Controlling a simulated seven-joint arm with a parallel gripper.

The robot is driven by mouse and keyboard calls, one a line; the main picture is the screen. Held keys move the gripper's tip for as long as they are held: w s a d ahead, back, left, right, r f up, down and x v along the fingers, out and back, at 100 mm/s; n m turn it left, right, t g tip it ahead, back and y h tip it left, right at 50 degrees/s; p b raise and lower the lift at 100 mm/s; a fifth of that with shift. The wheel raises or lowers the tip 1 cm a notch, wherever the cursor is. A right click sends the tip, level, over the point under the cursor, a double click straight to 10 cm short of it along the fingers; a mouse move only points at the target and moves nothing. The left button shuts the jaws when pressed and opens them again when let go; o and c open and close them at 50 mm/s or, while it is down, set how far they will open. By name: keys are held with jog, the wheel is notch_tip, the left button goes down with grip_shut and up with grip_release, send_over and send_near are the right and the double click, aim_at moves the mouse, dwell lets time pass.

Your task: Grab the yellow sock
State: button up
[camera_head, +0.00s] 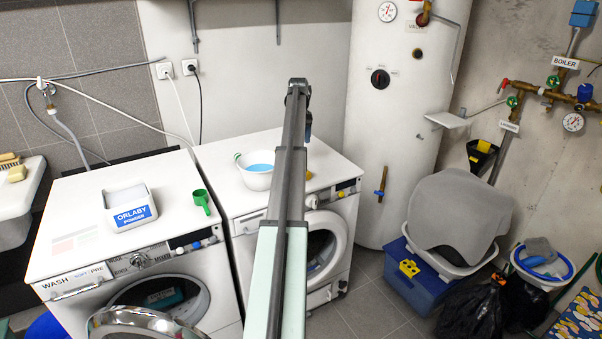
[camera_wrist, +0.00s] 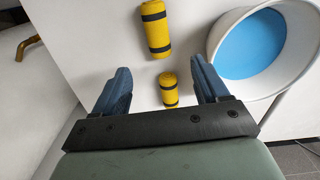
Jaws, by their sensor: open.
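Two yellow rolls with dark bands, sock-like in shape, lie on a white top in the wrist view. The larger yellow roll (camera_wrist: 155,27) lies beyond my fingertips. I cannot tell which one is the sock. My gripper (camera_wrist: 160,68) is open, with its two blue fingers apart and nothing held. In the head view my gripper (camera_head: 308,125) hangs over the back of the right washer, and a small yellow patch (camera_head: 309,175) shows just right of my arm.
A white bowl with blue liquid (camera_head: 257,168) stands on the right washer (camera_head: 225,188), close to my right finger in the wrist view. The white boiler (camera_head: 400,120) rises at the washer's right. The left washer (camera_head: 85,215) carries a powder box (camera_head: 130,208) and a green scoop (camera_head: 201,200).

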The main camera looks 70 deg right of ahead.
notch_tip(320, 180, down, 8)
jog(key=shift+r, duration=0.25)
jog(key=shift+d+f, duration=0.2)
jog(key=shift+f, duration=2.5)
jog(key=c, duration=1.1)
jog(key=shift+c, duration=0.2)
